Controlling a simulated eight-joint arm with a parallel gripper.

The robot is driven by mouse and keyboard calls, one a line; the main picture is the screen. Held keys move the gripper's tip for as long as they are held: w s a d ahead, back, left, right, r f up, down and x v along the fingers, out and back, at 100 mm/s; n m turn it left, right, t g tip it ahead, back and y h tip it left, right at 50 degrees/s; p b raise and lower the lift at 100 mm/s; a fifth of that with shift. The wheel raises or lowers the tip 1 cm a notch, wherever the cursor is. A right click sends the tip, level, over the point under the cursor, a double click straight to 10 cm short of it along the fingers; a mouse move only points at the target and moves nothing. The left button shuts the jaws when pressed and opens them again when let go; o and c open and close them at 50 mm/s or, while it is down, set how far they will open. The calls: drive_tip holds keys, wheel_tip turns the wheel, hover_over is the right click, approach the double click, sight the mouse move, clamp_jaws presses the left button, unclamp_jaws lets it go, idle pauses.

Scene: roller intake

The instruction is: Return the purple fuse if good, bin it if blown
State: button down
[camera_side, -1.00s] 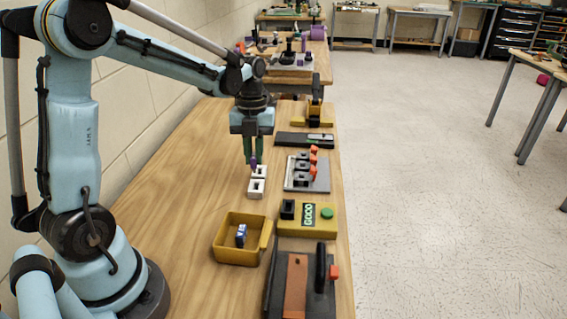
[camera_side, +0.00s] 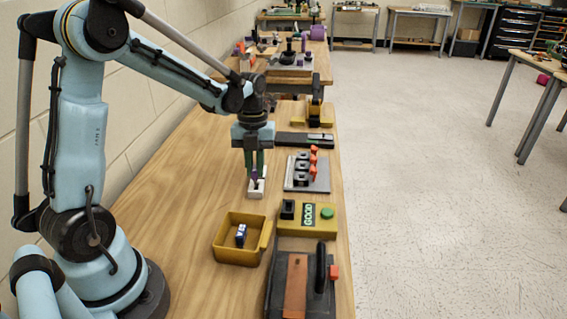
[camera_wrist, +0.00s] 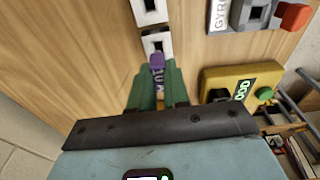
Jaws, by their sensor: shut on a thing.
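My gripper (camera_side: 254,173) points straight down and is shut on the purple fuse (camera_wrist: 157,66), which shows between the green fingers in the wrist view. In the side view the purple fuse (camera_side: 254,175) is just above or touching the nearer of two white sockets (camera_side: 256,191). In the wrist view it overlaps the edge of a white socket (camera_wrist: 157,43) with a dark slot; I cannot tell whether it has entered. The yellow tester (camera_side: 291,217) has a dark slot block, a green button and a display reading GOOD. A yellow bin (camera_side: 226,255) holds a blue and white piece (camera_side: 241,235).
A grey panel (camera_side: 320,186) with several orange-tipped switches stands right of the sockets. A dark base with a brown strip and black lever (camera_side: 321,268) lies at the front. A dark tray (camera_side: 300,140) and a yellow device (camera_side: 315,112) are behind. Wood left of the sockets is clear.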

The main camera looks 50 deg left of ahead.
drive_tip(key=shift+f, duration=1.35)
drive_tip(key=c, duration=1.4)
unclamp_jaws()
drive_tip(key=shift+r, duration=0.1)
drive_tip(key=shift+r, duration=1.45)
drive_tip(key=o, duration=0.5)
drive_tip(key=shift+o, duration=0.2)
